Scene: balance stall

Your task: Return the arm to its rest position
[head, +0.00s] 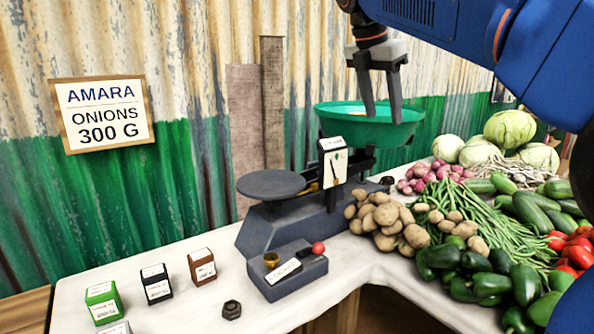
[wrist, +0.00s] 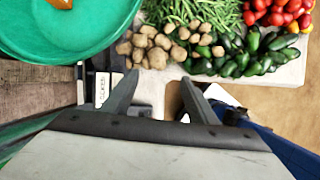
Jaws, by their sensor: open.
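My gripper (head: 381,112) is open, with its fingers pointing down at the green pan (head: 345,127) of the balance scale in the head view. The fingertips appear over or in front of the pan; I cannot tell whether they touch it. In the wrist view my gripper (wrist: 155,98) shows both fingers spread with nothing between them. The green pan (wrist: 92,45) is at the upper left there, with an orange-brown item (wrist: 58,4) partly in view inside it. My blue arm reaches in from the upper right in the head view.
The scale's grey plate (head: 271,183) is at the left. Potatoes (head: 385,222), red onions (head: 425,178), green beans (head: 465,205), peppers (head: 490,284) and cabbages (head: 510,128) crowd the right. Small boxes (head: 156,282) and a dark nut (head: 232,310) stand at the front left. A sign (head: 103,112) hangs on the wall.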

